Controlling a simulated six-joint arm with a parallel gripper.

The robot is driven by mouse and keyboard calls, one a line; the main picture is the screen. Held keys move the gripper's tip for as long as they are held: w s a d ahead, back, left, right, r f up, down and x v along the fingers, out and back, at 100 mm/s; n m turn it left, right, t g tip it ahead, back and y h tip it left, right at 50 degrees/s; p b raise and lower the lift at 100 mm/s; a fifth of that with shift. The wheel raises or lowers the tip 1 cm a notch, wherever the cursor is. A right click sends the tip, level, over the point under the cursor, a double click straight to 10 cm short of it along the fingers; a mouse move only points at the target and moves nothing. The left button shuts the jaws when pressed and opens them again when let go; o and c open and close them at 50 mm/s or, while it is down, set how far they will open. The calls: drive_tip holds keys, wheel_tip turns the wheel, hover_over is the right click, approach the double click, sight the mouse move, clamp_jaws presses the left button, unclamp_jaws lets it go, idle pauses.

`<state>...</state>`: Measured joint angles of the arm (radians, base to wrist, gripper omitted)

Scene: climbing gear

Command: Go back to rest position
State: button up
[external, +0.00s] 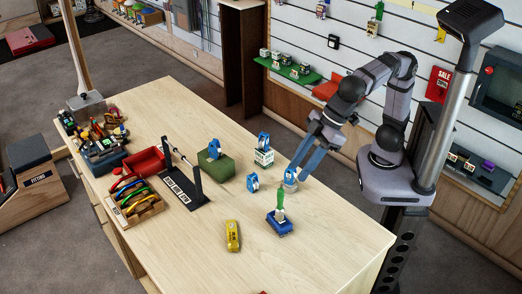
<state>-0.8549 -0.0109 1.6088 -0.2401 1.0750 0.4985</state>
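My arm reaches from its mount at the right over the wooden table (335,222). My gripper (298,173) points down and left, low over the right part of the table. Its two long fingers show, with their tips at a small blue and white device (289,180). I cannot tell whether the fingers touch or hold this device, or how far apart they are.
A blue device (252,183) stands just left of the gripper, and a white-green box (263,157) is behind it. A blue block with a green upright (280,220) is in front. A yellow device (232,236) lies farther forward. The table's right front is clear.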

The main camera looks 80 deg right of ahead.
drive_tip(key=w+d+f+h+p, duration=0.1)
drive_tip(key=d+f, duration=0.2)
drive_tip(key=d, duration=0.4)
drive_tip(key=w+d+f+m+h+p, duration=0.1)
drive_tip(key=w+d+f, duration=0.1)
drive_tip(key=d+f, duration=0.35)
drive_tip(key=w+d+f+h+p, duration=0.1)
drive_tip(key=d, duration=0.8)
drive_tip(key=s+d+f+m+g, duration=0.2)
drive_tip(key=s+d+f, duration=0.2)
drive_tip(key=s+f, duration=0.2)
drive_tip(key=s+d+f+m+g+p, duration=0.1)
drive_tip(key=s+d+f+g, duration=0.2)
drive_tip(key=s, duration=0.6)
wheel_tip(320, 180, down, 4)
drive_tip(key=shift+s+d+r+m+y, duration=0.15)
drive_tip(key=shift+s+d+m+y, duration=0.2)
drive_tip(key=shift+d, duration=0.7)
drive_tip(key=shift+w, duration=0.1)
